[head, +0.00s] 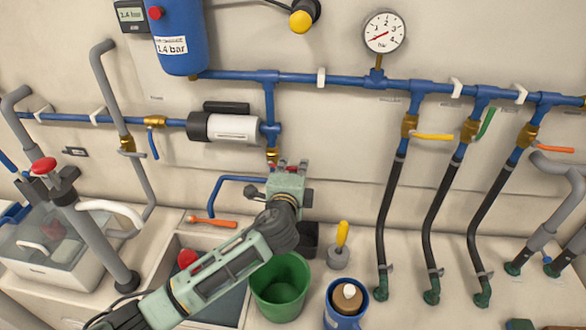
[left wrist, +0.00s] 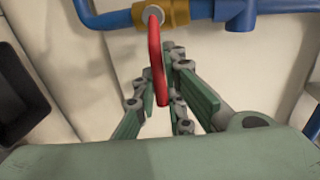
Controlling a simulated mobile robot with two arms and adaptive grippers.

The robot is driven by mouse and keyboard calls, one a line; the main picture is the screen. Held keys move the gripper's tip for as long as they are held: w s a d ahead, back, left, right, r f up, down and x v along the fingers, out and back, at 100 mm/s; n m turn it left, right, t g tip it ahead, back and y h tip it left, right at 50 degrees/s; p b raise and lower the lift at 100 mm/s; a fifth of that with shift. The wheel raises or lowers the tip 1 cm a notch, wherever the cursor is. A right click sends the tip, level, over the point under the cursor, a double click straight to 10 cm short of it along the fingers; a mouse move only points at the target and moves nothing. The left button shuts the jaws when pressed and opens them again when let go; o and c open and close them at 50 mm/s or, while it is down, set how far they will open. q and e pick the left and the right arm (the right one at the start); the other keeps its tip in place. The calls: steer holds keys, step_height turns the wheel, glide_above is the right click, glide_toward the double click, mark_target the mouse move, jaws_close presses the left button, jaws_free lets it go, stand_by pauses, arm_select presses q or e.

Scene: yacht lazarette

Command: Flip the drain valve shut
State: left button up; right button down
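The drain valve is a brass body (head: 271,156) below the blue pipe tee, with a red lever (head: 291,168) mostly hidden by my left gripper (head: 292,166) in the head view. In the left wrist view the brass body (left wrist: 178,12) is at the top, and the red lever (left wrist: 156,62) hangs down from it. The fingers of my left gripper (left wrist: 163,88) are spread on either side of the lever, open; I cannot tell whether any finger touches it. My right gripper is not in view.
A green bucket (head: 280,287) and a blue mug-like container (head: 346,304) stand below the arm. A white pump (head: 232,128) sits left of the valve. Several valves with yellow, green and orange levers feed black hoses at the right. The wall between is clear.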

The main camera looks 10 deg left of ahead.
arm_select(q)
steer(key=shift+o, duration=0.9)
steer(key=shift+f, duration=0.15)
steer(key=s, duration=0.4)
steer(key=s+r, duration=0.1)
steer(key=s, duration=0.2)
steer(key=s+r, duration=0.1)
steer(key=s, duration=0.3)
steer(key=shift+s+r, duration=0.2)
steer(key=shift+s, duration=0.15)
steer(key=shift+a+f, duration=0.1)
